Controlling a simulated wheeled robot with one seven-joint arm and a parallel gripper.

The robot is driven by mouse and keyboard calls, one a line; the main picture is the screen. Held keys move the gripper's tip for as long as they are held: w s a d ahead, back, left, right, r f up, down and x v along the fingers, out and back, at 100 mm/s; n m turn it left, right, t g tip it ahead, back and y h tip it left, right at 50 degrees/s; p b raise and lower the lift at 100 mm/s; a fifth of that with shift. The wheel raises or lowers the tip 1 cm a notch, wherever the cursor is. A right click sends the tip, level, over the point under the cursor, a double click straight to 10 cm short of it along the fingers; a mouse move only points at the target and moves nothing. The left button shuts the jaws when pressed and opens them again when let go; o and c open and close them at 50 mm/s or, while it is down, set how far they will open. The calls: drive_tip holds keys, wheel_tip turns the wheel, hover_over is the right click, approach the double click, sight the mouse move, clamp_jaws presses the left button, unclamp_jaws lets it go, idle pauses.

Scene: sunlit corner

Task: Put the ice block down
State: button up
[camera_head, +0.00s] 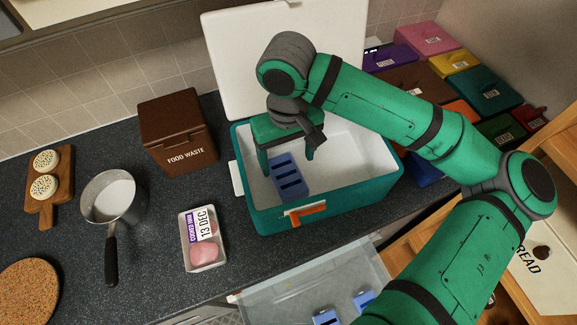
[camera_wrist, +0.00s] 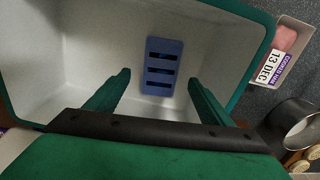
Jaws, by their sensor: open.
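The ice block (camera_head: 290,176) is a blue slotted block. It lies on the floor of the teal cool box (camera_head: 325,207), near the left end in the head view. In the wrist view the ice block (camera_wrist: 164,62) lies flat against the white inside of the box. My gripper (camera_head: 289,158) is inside the cool box, over its left part. In the wrist view my gripper's fingers (camera_wrist: 158,85) are spread apart with nothing between them, and the ice block lies beyond the tips. The cool box's white lid stands open behind.
A brown food waste bin (camera_head: 178,133), a tray of meat (camera_head: 203,240) and a saucepan (camera_head: 110,200) stand left of the box. An open drawer (camera_head: 290,285) in front holds more blue blocks (camera_head: 327,317). Coloured boxes (camera_head: 470,85) crowd the right.

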wheel_tip(320, 180, up, 6)
drive_tip(key=shift+r, duration=0.15)
drive_tip(key=shift+w, duration=0.15)
idle(0.4)
